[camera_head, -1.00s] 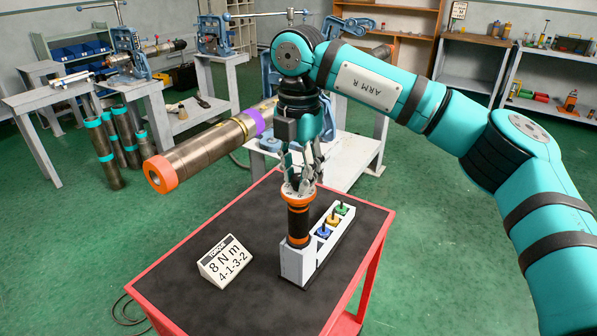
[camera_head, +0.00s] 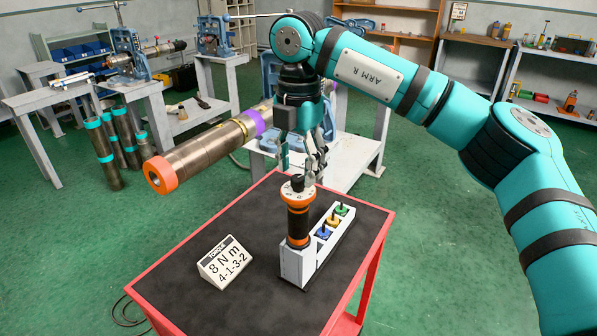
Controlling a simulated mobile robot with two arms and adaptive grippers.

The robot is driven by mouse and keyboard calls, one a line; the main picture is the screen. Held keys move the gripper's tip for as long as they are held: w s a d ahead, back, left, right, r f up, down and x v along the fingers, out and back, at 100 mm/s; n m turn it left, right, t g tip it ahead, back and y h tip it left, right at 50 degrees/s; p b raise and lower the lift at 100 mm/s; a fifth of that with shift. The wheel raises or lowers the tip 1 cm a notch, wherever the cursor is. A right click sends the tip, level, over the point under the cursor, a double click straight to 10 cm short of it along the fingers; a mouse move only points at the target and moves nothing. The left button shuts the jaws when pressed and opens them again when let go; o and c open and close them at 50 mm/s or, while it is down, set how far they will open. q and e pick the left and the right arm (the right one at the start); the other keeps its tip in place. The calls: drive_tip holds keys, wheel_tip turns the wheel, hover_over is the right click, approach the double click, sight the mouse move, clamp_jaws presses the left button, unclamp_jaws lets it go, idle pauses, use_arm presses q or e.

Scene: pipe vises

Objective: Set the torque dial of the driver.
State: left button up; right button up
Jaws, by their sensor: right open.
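The driver (camera_head: 299,222) stands upright in a white holder (camera_head: 293,264) on the black-topped cart. It has a dark grip with orange bands. The torque dial (camera_head: 298,189) is at its top, a pale marked ring with a dark knob in the middle. My right gripper (camera_head: 301,176) points down over the dial with its fingers spread apart and nothing held. Its fingertips are close above or around the knob; I cannot tell if they touch. A white sign (camera_head: 225,262) left of the driver reads "8 Nm" and "4-1-3-2". My left gripper is not in view.
Blue, yellow and green bits (camera_head: 333,220) stand in the holder's right part. The red-edged cart (camera_head: 178,293) has bare room around the sign. A large pipe (camera_head: 205,152) with orange and purple bands reaches in behind the cart's left side.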

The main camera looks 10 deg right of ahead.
sight(298, 177)
wheel_tip(298, 177, up, 10)
idle(0.3)
